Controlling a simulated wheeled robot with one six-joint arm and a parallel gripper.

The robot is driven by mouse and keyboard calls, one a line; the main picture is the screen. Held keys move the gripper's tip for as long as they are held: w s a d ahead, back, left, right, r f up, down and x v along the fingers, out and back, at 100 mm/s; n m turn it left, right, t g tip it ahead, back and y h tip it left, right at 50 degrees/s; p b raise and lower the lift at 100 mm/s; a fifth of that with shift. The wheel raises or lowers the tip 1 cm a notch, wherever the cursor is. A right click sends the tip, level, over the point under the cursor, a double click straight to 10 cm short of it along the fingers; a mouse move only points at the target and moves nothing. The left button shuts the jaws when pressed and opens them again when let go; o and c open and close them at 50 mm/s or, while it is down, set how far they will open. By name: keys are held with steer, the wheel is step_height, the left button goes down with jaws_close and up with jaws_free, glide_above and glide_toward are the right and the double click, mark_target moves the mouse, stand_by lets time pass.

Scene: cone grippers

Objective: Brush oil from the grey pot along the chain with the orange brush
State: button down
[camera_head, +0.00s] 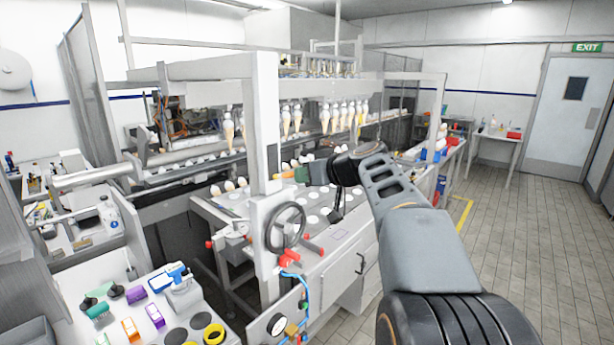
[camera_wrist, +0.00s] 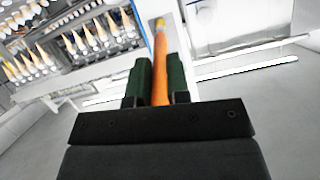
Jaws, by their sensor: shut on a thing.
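My gripper (camera_head: 303,174) is in front of the machine, beside its white upright post. In the wrist view its green-padded fingers (camera_wrist: 159,66) are shut on the orange brush (camera_wrist: 161,48). The brush handle runs forward between the fingers to a yellowish tip at the top of that view. In the head view only a short orange piece of the brush (camera_head: 285,175) shows, left of the fingers. I cannot make out the grey pot or the chain for certain in either view.
Ice cream cones (camera_head: 325,119) hang in a row in the machine. A black handwheel (camera_head: 286,226) and red knobs are below my gripper. The tiled floor at right is open.

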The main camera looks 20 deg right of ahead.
steer(key=shift+s+r+p, duration=0.1)
steer(key=shift+r+p, duration=0.35)
steer(key=shift+r, duration=1.1)
steer(key=shift+r+p, duration=1.3)
steer(key=shift+r, duration=1.55)
step_height(320, 180, down, 3)
steer(key=b, duration=0.4)
steer(key=shift+f, duration=0.15)
steer(key=shift+f, duration=0.1)
step_height(320, 180, down, 6)
steer(key=b, duration=0.7)
steer(key=shift+r+p, duration=3.15)
steer(key=shift+r, duration=1.55)
steer(key=shift+f+b, duration=4.55)
steer(key=shift+b, duration=0.25)
steer(key=shift+r, duration=0.1)
